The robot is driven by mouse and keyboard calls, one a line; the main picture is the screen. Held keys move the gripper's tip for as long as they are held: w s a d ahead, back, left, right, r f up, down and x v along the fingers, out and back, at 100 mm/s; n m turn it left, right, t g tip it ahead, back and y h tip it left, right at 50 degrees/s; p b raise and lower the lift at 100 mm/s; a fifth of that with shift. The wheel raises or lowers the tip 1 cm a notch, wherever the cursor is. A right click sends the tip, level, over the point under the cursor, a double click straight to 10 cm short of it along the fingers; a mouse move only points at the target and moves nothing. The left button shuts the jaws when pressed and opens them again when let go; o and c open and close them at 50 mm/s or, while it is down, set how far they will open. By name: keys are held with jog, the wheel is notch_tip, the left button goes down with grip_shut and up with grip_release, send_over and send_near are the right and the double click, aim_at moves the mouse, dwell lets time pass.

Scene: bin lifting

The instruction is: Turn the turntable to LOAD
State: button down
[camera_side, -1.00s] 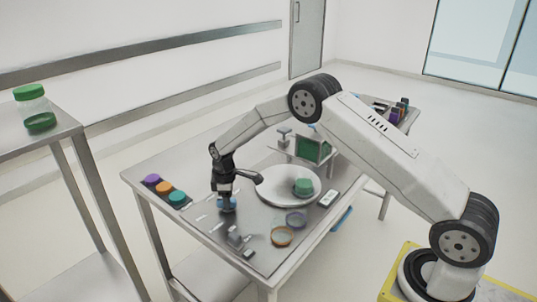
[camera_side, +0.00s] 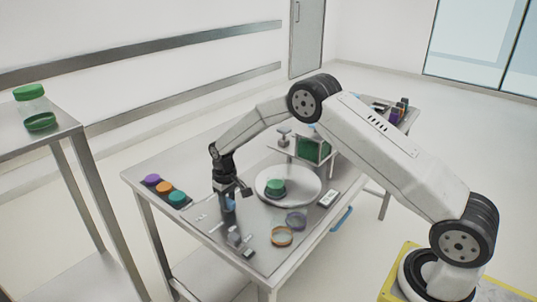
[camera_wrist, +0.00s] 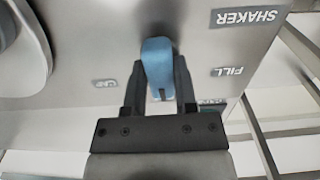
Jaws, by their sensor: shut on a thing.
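The turntable (camera_side: 300,197) is a pale round disc on the steel table. A green-topped item (camera_side: 275,186) stands on its left part. My gripper (camera_side: 229,208) is left of the disc, low over the table. In the wrist view my gripper (camera_wrist: 160,88) is shut on a blue handle (camera_wrist: 158,60), one dark finger on each side. The handle also shows in the side view (camera_side: 230,202), partly hidden by the gripper. A pale round edge (camera_wrist: 28,75) shows at the left of the wrist view. Printed words SHAKER (camera_wrist: 247,17) and FILL (camera_wrist: 228,71) lie right of the handle; another label is partly covered.
Purple, orange and teal round items (camera_side: 164,188) lie at the table's left edge. Two rings (camera_side: 283,236) and small grey parts (camera_side: 236,237) lie in front. A green panel (camera_side: 313,149) stands behind the disc.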

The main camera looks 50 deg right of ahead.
aim_at(229, 201)
dwell(0.3)
jog(key=shift+c, duration=2)
grip_release()
jog(key=shift+r, duration=0.1)
jog(key=shift+r, duration=3.8)
jog(key=shift+s, duration=0.1)
jog(key=shift+s+a+r, duration=0.1)
jog(key=shift+s+r, duration=0.25)
jog(key=shift+s, duration=0.1)
jog(key=s+a+r+t, duration=0.1)
jog(key=s+r, duration=0.1)
jog(key=s, duration=1.1)
jog(key=s+a+r+t, duration=0.1)
jog(key=s+r, duration=0.1)
jog(key=s, duration=1.2)
jog(key=shift+a+t, duration=0.15)
jog(key=shift+t, duration=0.15)
